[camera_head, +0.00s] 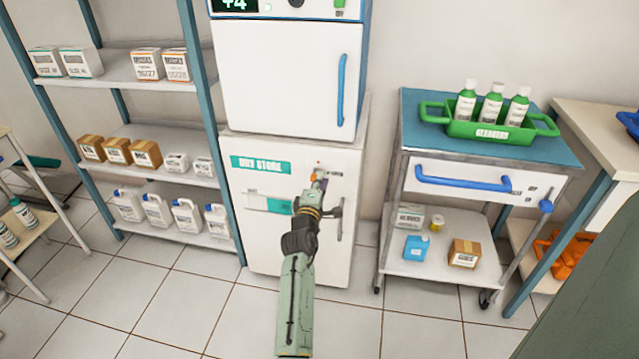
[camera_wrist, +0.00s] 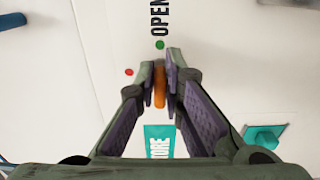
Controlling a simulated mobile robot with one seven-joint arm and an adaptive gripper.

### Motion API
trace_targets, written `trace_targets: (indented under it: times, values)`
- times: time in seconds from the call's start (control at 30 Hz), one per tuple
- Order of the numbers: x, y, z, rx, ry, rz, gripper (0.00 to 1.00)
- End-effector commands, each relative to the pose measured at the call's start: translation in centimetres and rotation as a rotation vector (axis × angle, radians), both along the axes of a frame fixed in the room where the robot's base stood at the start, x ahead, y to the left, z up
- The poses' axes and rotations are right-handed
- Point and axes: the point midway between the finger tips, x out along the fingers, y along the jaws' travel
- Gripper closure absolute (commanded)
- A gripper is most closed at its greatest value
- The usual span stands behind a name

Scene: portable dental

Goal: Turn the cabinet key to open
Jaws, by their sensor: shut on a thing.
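The white cabinet (camera_head: 250,215) stands under the appliance, with a teal label (camera_head: 261,164) reading what looks like DRY STORE. An orange key (camera_wrist: 160,86) is on its front. In the wrist view the key's long side runs up the picture toward a green dot (camera_wrist: 160,45) beside the word OPEN (camera_wrist: 160,17); a red dot (camera_wrist: 129,71) lies to the left. My gripper (camera_wrist: 161,82) is shut on the key, a finger on each side. In the head view my gripper (camera_head: 320,182) is at the cabinet's upper right front and partly hides the key.
A white appliance with a blue handle (camera_head: 341,90) sits above the cabinet. A shelf rack (camera_head: 140,85) with boxes and jugs stands left. A trolley (camera_head: 480,145) with a green bottle carrier (camera_head: 490,130) stands right. Tiled floor in front is clear.

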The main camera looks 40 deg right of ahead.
Motion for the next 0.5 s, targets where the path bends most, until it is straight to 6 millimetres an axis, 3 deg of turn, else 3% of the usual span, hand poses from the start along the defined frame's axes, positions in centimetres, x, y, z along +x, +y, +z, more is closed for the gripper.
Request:
trace_targets:
  times: [0.43,0.47,0.5]
  values:
    - [0.03,0.03,0.01,0.008,-0.01,0.001,1.0]
    - [0.03,0.03,0.01,0.008,-0.009,0.001,0.9]
    - [0.03,0.03,0.01,0.008,-0.009,0.001,0.88]
